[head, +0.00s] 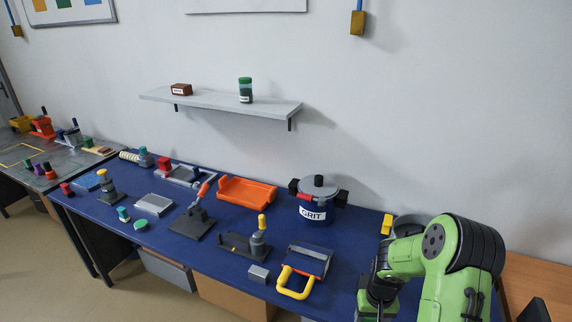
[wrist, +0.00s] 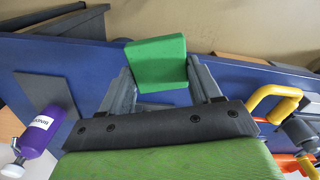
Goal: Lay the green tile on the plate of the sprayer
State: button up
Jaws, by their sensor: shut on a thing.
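The green tile (wrist: 157,62) is held between the two grey fingers of my gripper (wrist: 158,78) in the wrist view. The fingers are shut on it, and it sticks out beyond their tips over the blue bench. A purple bottle (wrist: 42,130) with a white knob and label lies to the left in the wrist view, by a flat grey plate (wrist: 45,92). This looks like the sprayer, but I cannot tell for sure. In the head view my arm stands at the lower right; the tile and the purple bottle do not show there.
The blue bench (head: 345,272) carries a grit pot (head: 315,203), an orange tray (head: 245,192) and a grey block (head: 258,274). A yellow handle (head: 284,285) stands near the front edge; it also shows at the right of the wrist view (wrist: 262,97).

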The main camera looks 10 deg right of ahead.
jog(key=w+a+n, duration=0.1)
jog(key=a+n, duration=0.1)
jog(key=a, duration=1.1)
jog(key=shift+w+f, duration=0.35)
jog(key=shift+a, duration=0.1)
